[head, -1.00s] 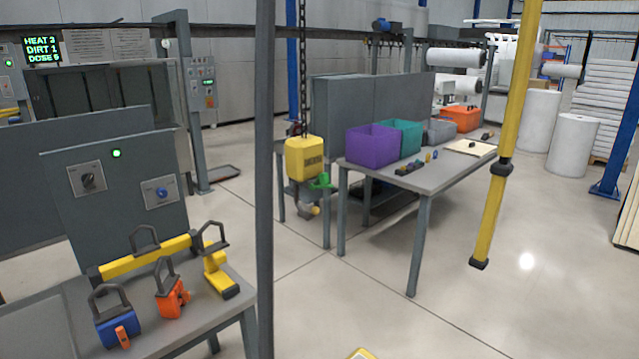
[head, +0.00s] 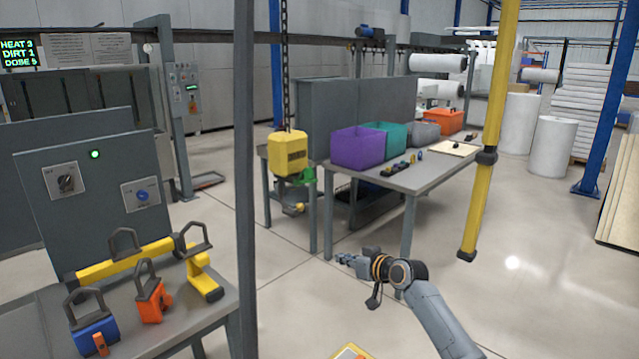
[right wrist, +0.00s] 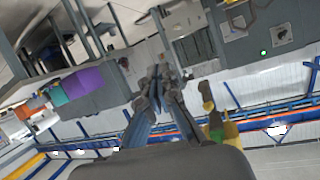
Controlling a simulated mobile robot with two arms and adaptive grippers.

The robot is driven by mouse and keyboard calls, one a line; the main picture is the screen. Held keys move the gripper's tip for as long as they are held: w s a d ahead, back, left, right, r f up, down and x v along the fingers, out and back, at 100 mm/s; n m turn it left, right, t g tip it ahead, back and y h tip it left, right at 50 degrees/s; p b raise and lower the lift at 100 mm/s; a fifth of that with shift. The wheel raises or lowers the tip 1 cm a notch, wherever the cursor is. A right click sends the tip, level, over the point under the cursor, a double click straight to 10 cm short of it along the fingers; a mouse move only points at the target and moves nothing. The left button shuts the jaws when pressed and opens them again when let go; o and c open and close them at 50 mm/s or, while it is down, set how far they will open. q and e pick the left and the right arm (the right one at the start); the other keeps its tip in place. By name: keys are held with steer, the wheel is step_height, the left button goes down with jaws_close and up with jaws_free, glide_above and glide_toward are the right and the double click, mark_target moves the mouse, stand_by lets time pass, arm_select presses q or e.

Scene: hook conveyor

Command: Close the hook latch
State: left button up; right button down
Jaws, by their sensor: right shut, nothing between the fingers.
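The yellow hoist block (head: 288,154) hangs on a dark chain in the middle of the head view. Its grey hook (head: 293,208) hangs below, with a green part (head: 308,178) at its right side. Whether the latch is open or shut is too small to tell. My right gripper (head: 342,257) is shut and empty, in the air below and to the right of the hook, apart from it. In the right wrist view its fingers (right wrist: 160,74) point up the picture, and the yellow block (right wrist: 231,131) shows tilted to their right. My left gripper is not in view.
A dark post (head: 245,190) stands left of the hoist. A yellow pole (head: 490,130) hangs on the right. A grey table (head: 425,176) with bins stands behind. Coloured handled pieces lie on the left bench (head: 190,318). The floor between is clear.

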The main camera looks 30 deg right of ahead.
step_height(320, 180, up, 26)
steer(key=s+a+n+t+y, duration=0.1)
steer(key=s+n+t+y, duration=0.1)
steer(key=n+t+y, duration=0.1)
steer(key=shift+s+a+y+b, duration=0.25)
steer(key=shift+a+y+b, duration=0.05)
steer(key=shift+b, duration=0.1)
